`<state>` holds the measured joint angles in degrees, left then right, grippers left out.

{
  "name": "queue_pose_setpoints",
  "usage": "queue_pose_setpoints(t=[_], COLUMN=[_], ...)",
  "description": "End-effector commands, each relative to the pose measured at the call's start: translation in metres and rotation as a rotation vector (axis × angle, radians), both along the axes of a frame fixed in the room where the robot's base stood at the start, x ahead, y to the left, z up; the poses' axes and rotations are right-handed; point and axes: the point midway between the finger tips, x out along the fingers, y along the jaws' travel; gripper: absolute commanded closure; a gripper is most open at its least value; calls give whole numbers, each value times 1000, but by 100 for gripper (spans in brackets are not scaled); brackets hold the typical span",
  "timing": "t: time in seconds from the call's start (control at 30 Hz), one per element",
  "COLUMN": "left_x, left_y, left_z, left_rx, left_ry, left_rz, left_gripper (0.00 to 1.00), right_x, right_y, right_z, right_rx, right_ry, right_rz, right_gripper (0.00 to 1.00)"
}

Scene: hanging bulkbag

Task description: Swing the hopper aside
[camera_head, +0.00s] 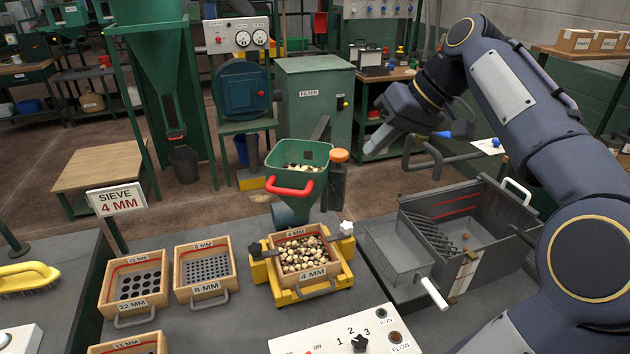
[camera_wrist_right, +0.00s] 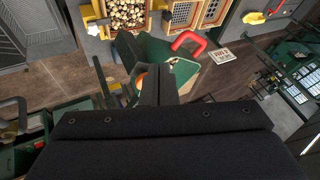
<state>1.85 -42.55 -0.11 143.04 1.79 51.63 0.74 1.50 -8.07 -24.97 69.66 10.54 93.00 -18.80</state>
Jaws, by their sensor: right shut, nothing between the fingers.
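The green hopper (camera_head: 318,153) has a red handle (camera_head: 289,190) at its front and pale pieces inside. Its grey-blue spout (camera_head: 290,212) hangs at the back edge of the 4 MM sieve (camera_head: 276,271), which holds nuts or pebbles. An orange-topped post (camera_head: 339,156) stands right of the hopper. My right gripper (camera_head: 374,148) is shut and empty, above and right of the hopper, apart from the red handle. In the right wrist view, the shut fingers (camera_wrist_right: 156,88) partly hide the hopper (camera_wrist_right: 180,72); the red handle (camera_wrist_right: 189,41) shows beyond them. My left gripper is out of view.
Other sieves (camera_head: 205,275) lie to the left. A control panel (camera_head: 345,335) is in front.

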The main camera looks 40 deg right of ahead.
Motion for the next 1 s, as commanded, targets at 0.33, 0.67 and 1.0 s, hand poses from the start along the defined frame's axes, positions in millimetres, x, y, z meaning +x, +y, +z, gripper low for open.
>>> queue_pose_setpoints(t=[0.33,0.67,1.0], left_x=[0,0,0], left_y=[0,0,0], left_z=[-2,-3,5], left_rx=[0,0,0], left_ry=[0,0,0], left_rz=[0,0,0], left_gripper=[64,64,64], right_x=[7,40,57], right_y=[6,29,66], right_z=[-14,-70,-85], right_rx=[2,2,2], right_ry=[2,4,0], right_rz=[2,3,1], right_gripper=[100,100,100])
